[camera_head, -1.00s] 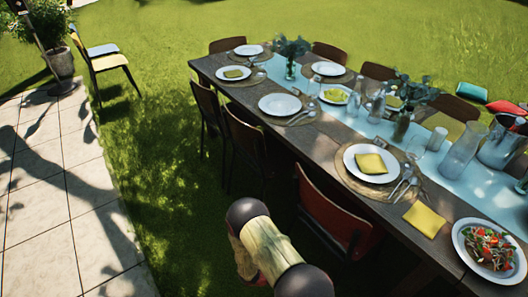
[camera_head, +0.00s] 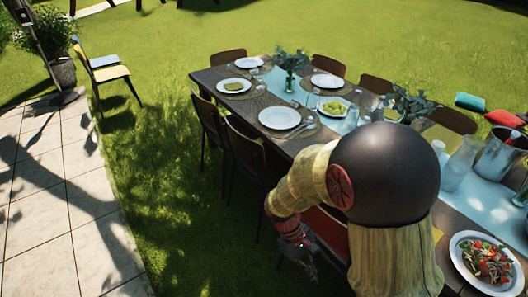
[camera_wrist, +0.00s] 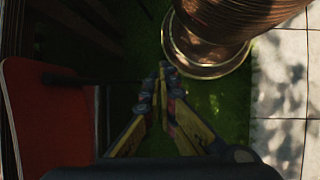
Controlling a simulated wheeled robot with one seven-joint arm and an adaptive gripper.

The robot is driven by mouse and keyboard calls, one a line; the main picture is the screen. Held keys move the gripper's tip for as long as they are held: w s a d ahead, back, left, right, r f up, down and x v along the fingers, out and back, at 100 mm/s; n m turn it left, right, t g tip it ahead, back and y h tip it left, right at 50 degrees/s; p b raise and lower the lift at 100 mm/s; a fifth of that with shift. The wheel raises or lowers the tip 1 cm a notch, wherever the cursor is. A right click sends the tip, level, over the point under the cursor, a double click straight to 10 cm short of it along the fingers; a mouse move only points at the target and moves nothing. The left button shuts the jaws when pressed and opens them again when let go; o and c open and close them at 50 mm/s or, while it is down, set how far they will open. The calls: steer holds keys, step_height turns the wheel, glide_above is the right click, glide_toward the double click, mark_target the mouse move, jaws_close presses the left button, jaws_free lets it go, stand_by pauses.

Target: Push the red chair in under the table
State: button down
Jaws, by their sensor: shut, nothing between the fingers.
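The red chair (camera_head: 334,232) is at the near long side of the table (camera_head: 262,100), mostly hidden behind my arm in the head view. In the wrist view a flat red part of it (camera_wrist: 42,125) with a pale edge fills the left side. My gripper (camera_head: 306,262) is low beside the chair, on its outer side, over the grass. In the wrist view my gripper (camera_wrist: 162,80) is shut and empty, to the right of the red part, with a gap visible between them. I cannot tell how far under the table the chair stands.
Dark chairs (camera_head: 245,150) stand to the left along the same side. The table holds plates, glasses and a salad plate (camera_head: 484,260). Paving (camera_head: 60,200) lies left, with grass between. A ribbed brown round thing (camera_wrist: 225,22) on a round base stands near my gripper.

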steer(key=s+d+r+m+t+y+p, duration=0.1)
steer(key=s+r+m+t, duration=0.1)
steer(key=r, duration=0.8)
steer(key=s+d+r+m+t+y+p, duration=0.1)
steer(key=s+d+r+m+t+y, duration=0.1)
steer(key=r, duration=0.8)
steer(key=s+d+r+m+t+y+p, duration=0.1)
steer(key=s+r+m+t+p, duration=0.1)
steer(key=r, duration=0.8)
steer(key=s+m+t, duration=0.1)
steer(key=s+t, duration=0.1)
steer(key=t, duration=0.1)
steer(key=shift+d+r+m+y, duration=0.3)
steer(key=shift+d+r, duration=0.1)
